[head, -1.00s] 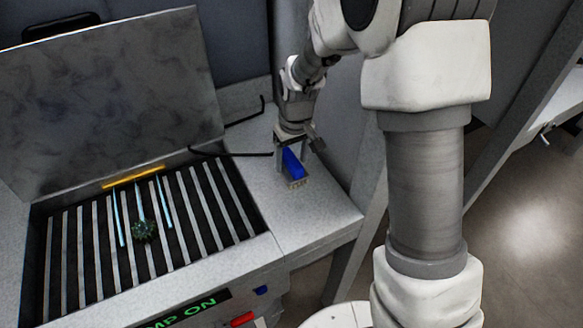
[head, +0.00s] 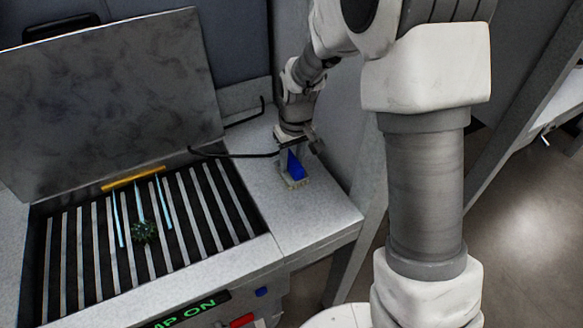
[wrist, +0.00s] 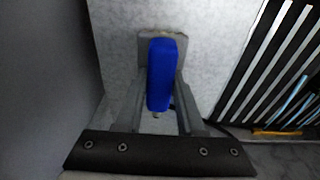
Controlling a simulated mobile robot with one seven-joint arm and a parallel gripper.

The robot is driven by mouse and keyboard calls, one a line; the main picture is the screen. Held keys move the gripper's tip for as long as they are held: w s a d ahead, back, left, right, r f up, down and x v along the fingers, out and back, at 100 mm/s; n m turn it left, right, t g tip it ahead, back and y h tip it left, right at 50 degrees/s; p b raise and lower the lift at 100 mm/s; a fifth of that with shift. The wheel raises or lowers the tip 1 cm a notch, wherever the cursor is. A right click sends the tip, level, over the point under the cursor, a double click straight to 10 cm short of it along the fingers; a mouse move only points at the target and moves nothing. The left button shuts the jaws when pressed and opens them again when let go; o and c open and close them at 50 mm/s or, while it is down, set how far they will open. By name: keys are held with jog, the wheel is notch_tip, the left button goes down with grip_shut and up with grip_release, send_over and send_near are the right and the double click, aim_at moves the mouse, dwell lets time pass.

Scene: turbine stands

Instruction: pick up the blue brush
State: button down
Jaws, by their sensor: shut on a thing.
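The blue brush (head: 296,169) is upright on or just above the light grey counter, right of the slatted basin; I cannot tell whether its base touches the counter. In the wrist view its blue body (wrist: 160,78) stands between the two fingers, with a greyish base showing at its far end. My gripper (head: 291,171) points down over the brush and is shut on it. Part of the brush is hidden behind a finger in the head view. The gripper also shows in the wrist view (wrist: 159,98).
The slatted basin (head: 192,238) with a dark green round brush (head: 144,232) and thin light blue rods lies left. A tilted grey lid (head: 110,95) stands behind it. A dark bent bar (head: 235,154) reaches close to my gripper. A wall is close behind the counter.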

aim_at(293, 159)
jog(key=shift+r, duration=0.5)
jog(key=r, duration=0.4)
jog(key=shift+s+d+p, duration=0.25)
jog(key=shift+s+p, duration=0.05)
jog(key=shift+p, duration=0.1)
jog(key=s+d+r, duration=0.5)
jog(key=s+r, duration=0.1)
jog(key=s, duration=0.3)
jog(key=shift+d+r+p, duration=0.15)
jog(key=shift+d+p, duration=0.2)
jog(key=shift+d, duration=0.05)
jog(key=shift+s, duration=0.1)
jog(key=c, duration=1.2)
grip_release()
grip_shut()
